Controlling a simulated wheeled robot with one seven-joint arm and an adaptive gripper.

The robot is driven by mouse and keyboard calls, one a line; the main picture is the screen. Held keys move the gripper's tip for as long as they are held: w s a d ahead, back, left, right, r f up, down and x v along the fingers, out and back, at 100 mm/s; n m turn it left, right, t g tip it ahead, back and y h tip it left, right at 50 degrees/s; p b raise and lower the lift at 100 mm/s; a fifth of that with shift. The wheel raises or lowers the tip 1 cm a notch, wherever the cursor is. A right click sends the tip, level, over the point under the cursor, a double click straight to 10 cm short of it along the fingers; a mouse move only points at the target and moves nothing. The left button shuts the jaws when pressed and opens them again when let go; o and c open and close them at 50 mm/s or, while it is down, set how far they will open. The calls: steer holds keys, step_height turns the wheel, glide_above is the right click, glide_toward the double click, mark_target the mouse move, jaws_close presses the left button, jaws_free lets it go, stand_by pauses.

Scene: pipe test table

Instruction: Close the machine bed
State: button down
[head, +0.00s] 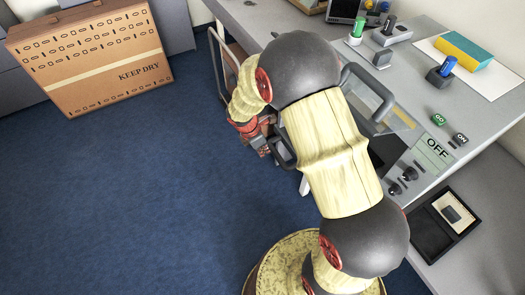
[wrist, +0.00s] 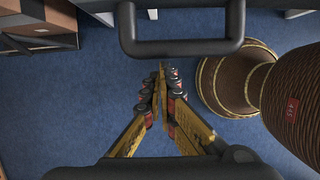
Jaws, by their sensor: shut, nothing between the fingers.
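The machine (head: 408,165) is built into the grey table, and my arm hides much of its front. A large grey handle (head: 368,88) stands by a clear panel right of my arm. A smaller dark loop handle (head: 284,152) shows just right of my gripper (head: 262,145). In the wrist view a dark loop handle (wrist: 180,47) crosses the top, beyond my gripper's fingertips (wrist: 160,78). My gripper is shut and empty, pointing down over the floor beside the table. I cannot tell whether it touches the handle. The bed itself is mostly hidden behind my arm.
A "KEEP DRY" box (head: 95,60) stands at the upper left. The table (head: 260,18) carries plugs, a blue-yellow block (head: 463,50) and GO, ON and OFF controls (head: 433,150). An open black case (head: 443,222) lies at the lower right. Blue carpet (head: 120,190) is clear on the left.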

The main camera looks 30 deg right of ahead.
steer(key=d+p, duration=0.1)
steer(key=d, duration=0.3)
steer(key=d+p, duration=0.2)
steer(key=d, duration=0.2)
steer(key=d+p, duration=0.1)
steer(key=d, duration=0.3)
steer(key=shift+w+d+r+p, duration=0.1)
steer(key=shift+w+p, duration=0.15)
steer(key=shift+p, duration=0.1)
steer(key=shift+d, duration=0.3)
